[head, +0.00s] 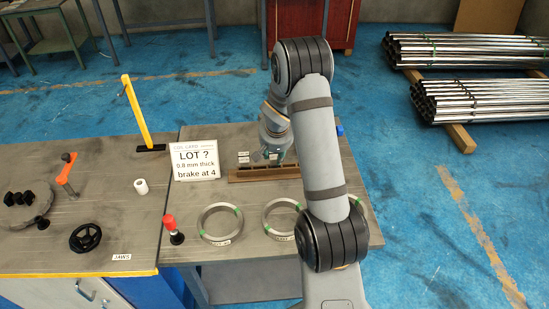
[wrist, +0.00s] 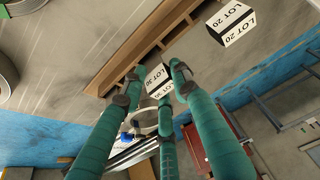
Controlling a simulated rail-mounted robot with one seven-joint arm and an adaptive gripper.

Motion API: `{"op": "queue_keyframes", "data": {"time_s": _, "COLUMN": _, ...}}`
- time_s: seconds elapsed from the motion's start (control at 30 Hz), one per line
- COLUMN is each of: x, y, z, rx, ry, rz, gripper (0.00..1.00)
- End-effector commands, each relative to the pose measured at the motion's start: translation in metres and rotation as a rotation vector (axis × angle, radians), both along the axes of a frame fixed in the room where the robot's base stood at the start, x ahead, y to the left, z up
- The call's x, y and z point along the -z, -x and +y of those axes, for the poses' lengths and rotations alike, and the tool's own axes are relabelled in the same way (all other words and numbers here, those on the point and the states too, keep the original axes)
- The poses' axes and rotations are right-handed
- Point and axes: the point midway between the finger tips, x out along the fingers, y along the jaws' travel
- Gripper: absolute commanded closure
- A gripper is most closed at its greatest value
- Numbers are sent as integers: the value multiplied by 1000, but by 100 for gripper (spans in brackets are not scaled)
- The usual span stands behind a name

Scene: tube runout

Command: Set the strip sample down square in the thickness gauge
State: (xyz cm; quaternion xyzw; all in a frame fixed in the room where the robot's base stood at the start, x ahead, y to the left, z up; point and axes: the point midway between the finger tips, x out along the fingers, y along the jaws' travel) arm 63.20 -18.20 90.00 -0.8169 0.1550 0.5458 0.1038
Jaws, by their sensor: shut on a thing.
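My gripper (head: 275,150) is low over the back of the bench by a brown slotted rack (head: 240,177). A second LOT 20 piece (wrist: 232,24) is apart from the fingers, by the rack (wrist: 150,35). A blue part (head: 340,130) shows right of my arm in the head view; I cannot tell whether it belongs to the thickness gauge. My arm hides part of the rack.
A sign (head: 194,161) reads "LOT ? 0.8 mm thick, brake at 4". Metal rings (head: 221,224) lie along the bench front beside a red-knobbed stand (head: 171,229). A yellow post (head: 136,112) stands at left. Tube bundles (head: 480,98) lie on the floor at right.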

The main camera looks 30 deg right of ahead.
Motion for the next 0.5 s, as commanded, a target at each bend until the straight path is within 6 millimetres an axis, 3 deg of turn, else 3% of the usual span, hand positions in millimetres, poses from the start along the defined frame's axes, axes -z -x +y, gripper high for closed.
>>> {"op": "queue_keyframes", "data": {"time_s": 0.5, "x": -4, "y": 0, "z": 0, "rx": -1, "ry": 1, "rz": -1, "gripper": 100}}
